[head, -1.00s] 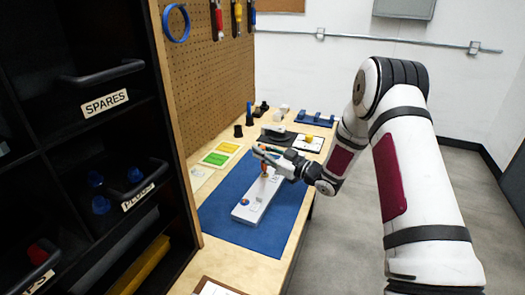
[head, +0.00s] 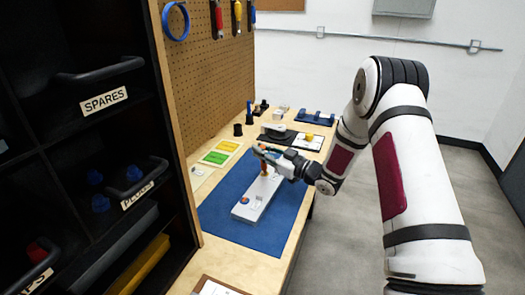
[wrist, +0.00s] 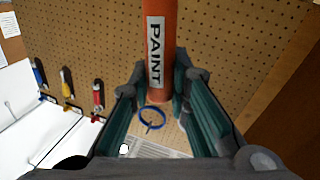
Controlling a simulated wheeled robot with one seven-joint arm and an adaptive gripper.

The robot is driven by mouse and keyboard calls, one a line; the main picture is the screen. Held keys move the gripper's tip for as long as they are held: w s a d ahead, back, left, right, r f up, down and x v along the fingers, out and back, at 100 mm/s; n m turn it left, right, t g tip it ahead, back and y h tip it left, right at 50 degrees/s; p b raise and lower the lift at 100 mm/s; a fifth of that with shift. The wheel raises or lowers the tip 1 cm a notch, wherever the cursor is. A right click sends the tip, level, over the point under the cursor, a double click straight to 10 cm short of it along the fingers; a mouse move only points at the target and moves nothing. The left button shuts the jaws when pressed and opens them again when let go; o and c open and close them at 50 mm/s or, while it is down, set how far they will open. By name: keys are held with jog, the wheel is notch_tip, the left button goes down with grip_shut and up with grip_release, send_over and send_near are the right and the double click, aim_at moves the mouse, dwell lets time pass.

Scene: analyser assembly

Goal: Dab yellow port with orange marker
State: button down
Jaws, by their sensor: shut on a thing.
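An orange marker (head: 264,168) is upright in my gripper (head: 264,154), above the far end of a pale grey analyser block (head: 254,207). In the wrist view the marker (wrist: 158,22), labelled PAINT, stands between the fingers of my gripper (wrist: 160,95), which is shut on it. Whether the marker's lower tip touches the block is too small to tell. The block lies on a blue mat (head: 268,242). A small round multicoloured spot shows at its near end. I cannot make out the yellow port for certain; the marker and gripper cover part of the block.
A white tray with a yellow item (head: 309,137) is at the back right. A black shelf unit (head: 75,150) stands at left, a pegboard (head: 205,70) behind. The mat's near part is clear.

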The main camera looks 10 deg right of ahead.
jog(key=shift+r+p, duration=1.55)
jog(key=shift+r, duration=1.9)
